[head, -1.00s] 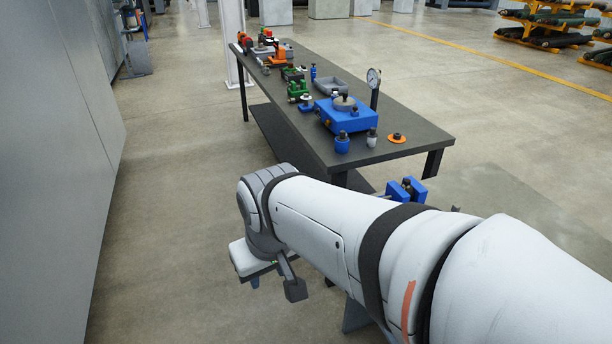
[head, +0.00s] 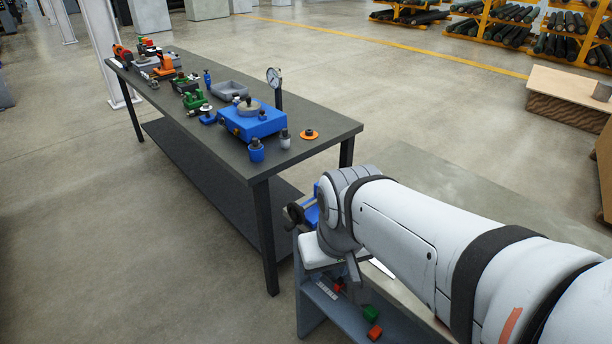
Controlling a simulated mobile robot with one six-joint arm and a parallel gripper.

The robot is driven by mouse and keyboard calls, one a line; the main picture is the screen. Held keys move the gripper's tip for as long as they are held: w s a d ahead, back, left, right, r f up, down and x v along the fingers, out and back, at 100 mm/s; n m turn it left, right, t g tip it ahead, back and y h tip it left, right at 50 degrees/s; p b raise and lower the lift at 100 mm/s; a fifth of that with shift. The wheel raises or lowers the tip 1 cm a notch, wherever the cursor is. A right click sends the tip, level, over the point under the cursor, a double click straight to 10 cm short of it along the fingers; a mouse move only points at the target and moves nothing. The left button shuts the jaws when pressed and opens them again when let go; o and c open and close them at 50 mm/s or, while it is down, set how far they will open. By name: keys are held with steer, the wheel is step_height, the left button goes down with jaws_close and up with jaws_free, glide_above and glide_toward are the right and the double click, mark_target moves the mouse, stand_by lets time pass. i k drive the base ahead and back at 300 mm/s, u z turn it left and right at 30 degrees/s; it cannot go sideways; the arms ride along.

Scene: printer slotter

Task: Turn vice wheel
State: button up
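My arm covers most of the vice. My gripper (head: 352,270) hangs below the wrist, in front of and below the vice, over the grey stand (head: 308,308). Only one dark finger shows clearly, so I cannot tell its opening. I see nothing held in it. The wheel and gripper appear apart, though depth is hard to judge.
Red (head: 375,332) and green (head: 370,313) blocks lie low on the stand. Floor left is clear.

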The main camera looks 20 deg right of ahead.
mark_target(296, 213)
steer(key=z, duration=0.05)
steer(key=k, duration=1)
steer(key=z, duration=0.7)
steer(key=i, duration=0.8)
steer(key=z, duration=0.05)
